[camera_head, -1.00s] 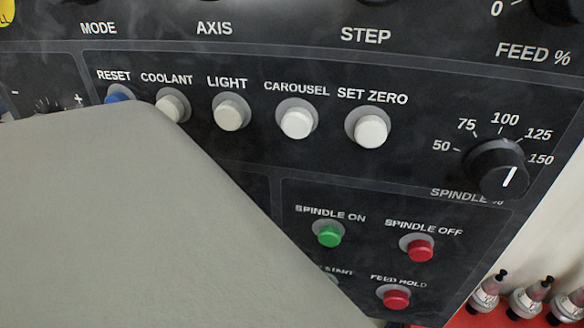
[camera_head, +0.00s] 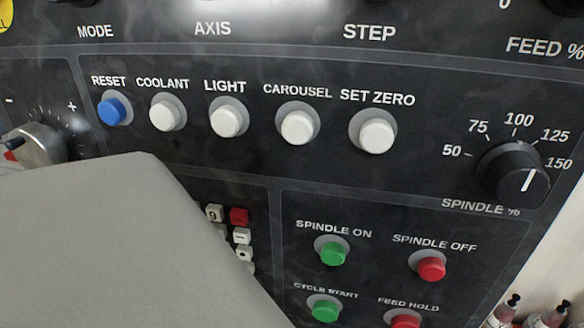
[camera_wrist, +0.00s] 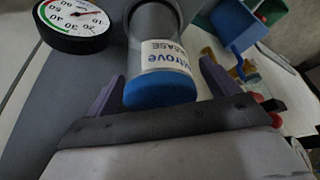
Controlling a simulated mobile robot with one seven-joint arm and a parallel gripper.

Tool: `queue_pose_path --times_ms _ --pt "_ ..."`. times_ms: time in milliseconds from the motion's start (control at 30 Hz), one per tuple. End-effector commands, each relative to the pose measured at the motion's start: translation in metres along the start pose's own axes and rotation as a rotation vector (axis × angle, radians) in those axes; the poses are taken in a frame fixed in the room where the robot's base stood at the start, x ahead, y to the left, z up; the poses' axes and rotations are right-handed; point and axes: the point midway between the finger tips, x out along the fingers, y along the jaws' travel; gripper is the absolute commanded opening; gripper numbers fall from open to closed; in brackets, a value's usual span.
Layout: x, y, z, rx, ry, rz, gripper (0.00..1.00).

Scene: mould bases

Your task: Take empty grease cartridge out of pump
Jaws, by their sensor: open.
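In the wrist view the grease cartridge (camera_wrist: 164,58) has a white label with partly readable lettering and a blue end (camera_wrist: 160,91) facing my gripper. Its far end runs into the grey tube of the pump (camera_wrist: 154,20); how deep it sits is hidden. My gripper (camera_wrist: 160,86) is open, with one purple-grey finger on each side of the cartridge's blue end. I cannot tell whether either finger touches it. In the head view neither the cartridge nor my gripper shows.
A round dial gauge (camera_wrist: 74,24) stands left of the pump in the wrist view. A blue bin (camera_wrist: 235,28) is at the upper right. The head view is filled by a black control panel (camera_head: 270,170) with buttons and knobs; small bottles (camera_head: 502,311) show at its lower right.

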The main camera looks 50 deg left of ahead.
Motion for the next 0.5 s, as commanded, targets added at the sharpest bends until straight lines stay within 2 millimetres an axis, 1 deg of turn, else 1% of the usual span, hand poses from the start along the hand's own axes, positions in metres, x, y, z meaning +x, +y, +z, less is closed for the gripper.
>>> queue_pose_path --times_ms 167,267,500 --pt "0.0003 0.0001 0.0002 0.000 0.000 0.000 0.87" --pt "0.0003 0.0002 0.0002 0.000 0.000 0.001 0.76" --pt "0.0002 0.0002 0.0003 0.000 0.000 0.001 0.44"
